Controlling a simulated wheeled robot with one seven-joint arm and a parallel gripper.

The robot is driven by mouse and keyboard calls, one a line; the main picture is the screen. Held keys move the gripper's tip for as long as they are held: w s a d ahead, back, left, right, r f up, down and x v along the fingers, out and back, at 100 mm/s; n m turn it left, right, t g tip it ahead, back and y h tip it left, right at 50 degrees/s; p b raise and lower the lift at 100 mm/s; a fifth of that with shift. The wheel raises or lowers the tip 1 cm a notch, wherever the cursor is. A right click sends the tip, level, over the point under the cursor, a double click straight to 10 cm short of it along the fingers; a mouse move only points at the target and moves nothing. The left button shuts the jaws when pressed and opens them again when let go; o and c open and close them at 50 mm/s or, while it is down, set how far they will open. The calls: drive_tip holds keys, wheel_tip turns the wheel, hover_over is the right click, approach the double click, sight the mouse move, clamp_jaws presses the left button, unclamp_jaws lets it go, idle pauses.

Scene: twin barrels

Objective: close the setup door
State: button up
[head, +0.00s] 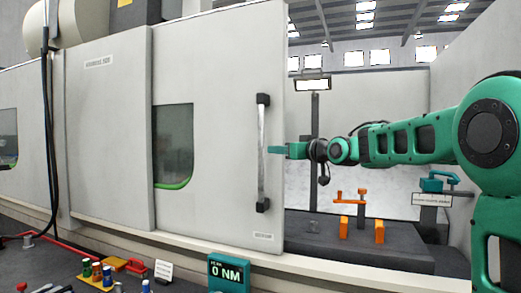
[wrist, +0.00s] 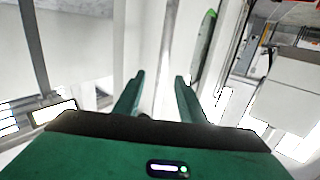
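The setup door (head: 225,75) is a pale grey panel with a dark green-edged window (head: 173,146). Its right edge stands at an open bay, so the door is open. A vertical bar handle (head: 262,150) with black end mounts is near that edge. My gripper (head: 274,150) reaches in from the right at about mid-height of the handle, its fingertips just right of the bar. In the wrist view, my gripper (wrist: 160,82) has its two green fingers spread apart. A pale upright strip, perhaps the handle, shows between them. I cannot tell whether the fingers touch it.
The open bay right of the door holds a dark bed with orange blocks (head: 344,228) and a dark post (head: 314,130). A teal torque display (head: 229,273) reading 0 NM stands in front below the door. Coloured small items (head: 97,270) lie at lower left.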

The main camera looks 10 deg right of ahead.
sight(263, 145)
drive_tip(key=x, duration=0.3)
drive_tip(key=r+x, duration=0.1)
drive_tip(key=x, duration=0.7)
drive_tip(key=shift+w+a+r, duration=0.1)
drive_tip(key=shift+a+r, duration=0.15)
drive_tip(key=shift+a, duration=0.15)
clamp_jaws()
